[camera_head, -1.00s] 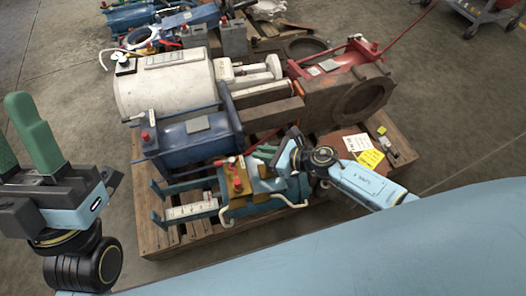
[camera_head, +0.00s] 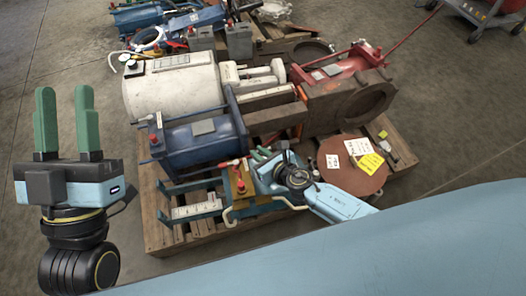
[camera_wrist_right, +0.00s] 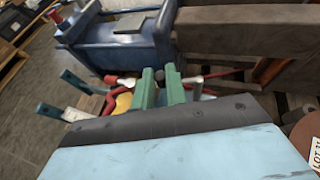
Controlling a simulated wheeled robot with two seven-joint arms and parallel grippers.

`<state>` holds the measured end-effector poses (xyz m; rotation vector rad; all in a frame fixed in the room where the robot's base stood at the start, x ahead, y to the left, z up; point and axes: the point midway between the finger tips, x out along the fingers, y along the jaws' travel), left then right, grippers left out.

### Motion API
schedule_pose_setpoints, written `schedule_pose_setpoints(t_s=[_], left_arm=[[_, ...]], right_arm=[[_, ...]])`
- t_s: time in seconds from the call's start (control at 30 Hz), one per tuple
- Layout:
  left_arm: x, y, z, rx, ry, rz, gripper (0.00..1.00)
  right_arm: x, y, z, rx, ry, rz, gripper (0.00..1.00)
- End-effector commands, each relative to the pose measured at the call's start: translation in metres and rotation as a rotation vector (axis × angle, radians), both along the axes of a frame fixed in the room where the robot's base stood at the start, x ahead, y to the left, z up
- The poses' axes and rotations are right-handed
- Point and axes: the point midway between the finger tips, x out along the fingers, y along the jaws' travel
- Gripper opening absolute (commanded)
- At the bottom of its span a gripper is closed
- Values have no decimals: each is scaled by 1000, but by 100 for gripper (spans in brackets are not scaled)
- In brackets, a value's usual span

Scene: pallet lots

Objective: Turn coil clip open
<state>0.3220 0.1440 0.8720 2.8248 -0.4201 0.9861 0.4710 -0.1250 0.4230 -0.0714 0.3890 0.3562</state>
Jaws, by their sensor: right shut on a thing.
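My right gripper (camera_head: 261,154) is low over the blue-and-yellow machine (camera_head: 236,184) at the pallet's front. In the right wrist view its green fingers (camera_wrist_right: 161,76) stand close together around a small part, which seems to be the coil clip. A red knob (camera_wrist_right: 110,80) on a pale stem shows just left of the fingers, and a pale end shows at their right. The fingers hide most of the part, so its turn angle cannot be told. My left gripper (camera_head: 65,98) is raised at the far left, fingers upright, open and empty.
A blue motor (camera_head: 200,143), a white cylinder (camera_head: 172,90), a red jack (camera_head: 340,72) and a rusty ring block (camera_head: 345,102) crowd the wooden pallet (camera_head: 160,236). A brown disc (camera_head: 345,182) with paper tags lies right of my right wrist. The floor at left is clear.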

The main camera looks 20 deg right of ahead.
Motion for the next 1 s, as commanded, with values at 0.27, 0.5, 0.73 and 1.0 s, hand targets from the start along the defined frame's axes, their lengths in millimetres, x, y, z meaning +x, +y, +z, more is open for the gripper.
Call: schedule_pose_setpoints(t_s=[0.27, 0.5, 0.73, 1.0], left_arm=[[5, -1, -5, 19, 63, -1, 36], [5, -1, -5, 20, 67, 0, 36], [5, -1, -5, 19, 66, 0, 36], [5, -1, -5, 19, 66, 0, 36]], right_arm=[[8, 6, 0, 3, 1, -198, 0], [13, 7, -1, 2, 1, -301, 0], [15, 7, 0, 1, 0, -339, 0], [15, 7, 0, 1, 0, -342, 0]])
